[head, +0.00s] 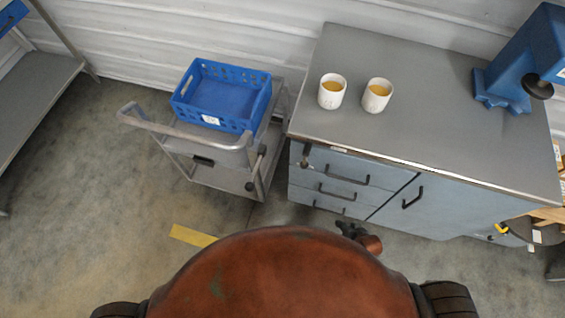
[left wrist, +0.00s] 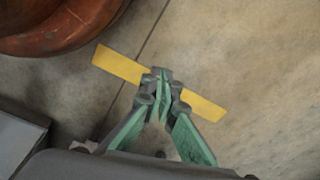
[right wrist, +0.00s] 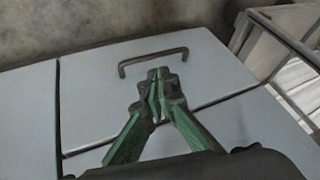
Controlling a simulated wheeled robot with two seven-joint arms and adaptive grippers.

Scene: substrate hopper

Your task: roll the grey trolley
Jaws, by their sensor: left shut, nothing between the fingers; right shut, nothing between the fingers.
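The grey trolley (head: 208,176) stands on the floor left of the cabinet in the head view. Its push handle (head: 150,122) sticks out to the left, and it carries an empty blue crate (head: 220,98). My left gripper (left wrist: 162,76) is shut and empty above the floor in the left wrist view; it is not in the head view. My right gripper (head: 346,229) is shut and empty in front of the cabinet drawers, apart from the trolley. The right wrist view shows the right gripper (right wrist: 158,74) before a drawer handle (right wrist: 152,61).
A grey shelf rack (head: 38,98) stands far left. A yellow floor strip (head: 193,236) lies before the trolley. Floor left of the trolley is clear.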

